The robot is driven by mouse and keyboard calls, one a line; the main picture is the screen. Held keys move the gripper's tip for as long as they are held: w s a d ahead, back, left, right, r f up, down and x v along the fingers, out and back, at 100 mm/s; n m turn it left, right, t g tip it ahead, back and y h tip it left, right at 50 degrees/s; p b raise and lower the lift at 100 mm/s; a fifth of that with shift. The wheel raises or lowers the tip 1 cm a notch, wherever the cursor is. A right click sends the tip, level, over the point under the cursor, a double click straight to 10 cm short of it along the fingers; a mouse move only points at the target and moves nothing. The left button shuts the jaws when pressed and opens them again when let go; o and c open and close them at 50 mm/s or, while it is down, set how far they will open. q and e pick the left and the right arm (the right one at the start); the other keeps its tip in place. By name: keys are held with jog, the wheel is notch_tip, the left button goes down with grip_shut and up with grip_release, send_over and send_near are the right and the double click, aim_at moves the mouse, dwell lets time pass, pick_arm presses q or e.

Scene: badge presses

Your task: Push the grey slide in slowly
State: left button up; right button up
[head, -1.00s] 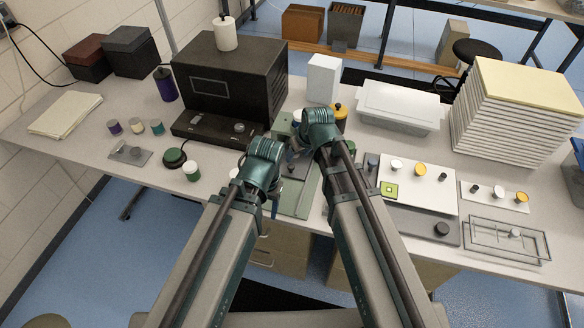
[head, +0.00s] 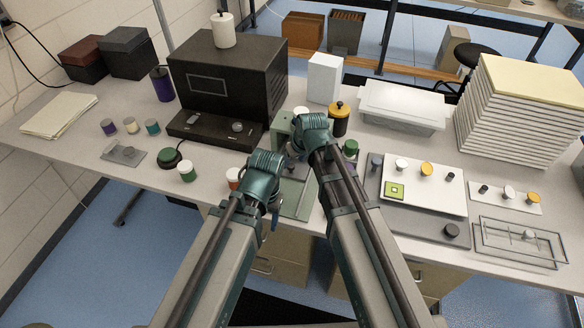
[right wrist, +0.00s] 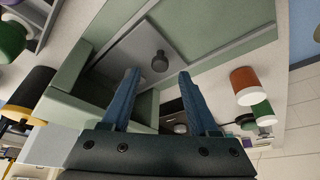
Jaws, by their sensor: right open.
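The grey slide (right wrist: 145,45) is a flat plate with a dark round knob (right wrist: 160,61). It lies in the channel of a pale green press (right wrist: 218,50), between raised side rails. In the head view the press (head: 297,198) stands at the table's front middle, and my arms hide much of it. My right gripper (right wrist: 158,75) is open and empty, its two blue fingers pointing toward the slide with the knob beyond and between the tips. I cannot tell whether they touch it. My left gripper (head: 275,213) is mostly hidden behind its wrist, close to the press's left front.
A black machine (head: 225,85) stands behind left of the press. A white tray (head: 425,185) with small pegs lies at right. A red jar (head: 234,178) is close to my left wrist, and a black jar with a yellow band (head: 338,120) is behind my right wrist.

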aim_at(291, 166)
jog(key=shift+b+x, duration=1.35)
jog(key=shift+x, duration=0.45)
grip_shut()
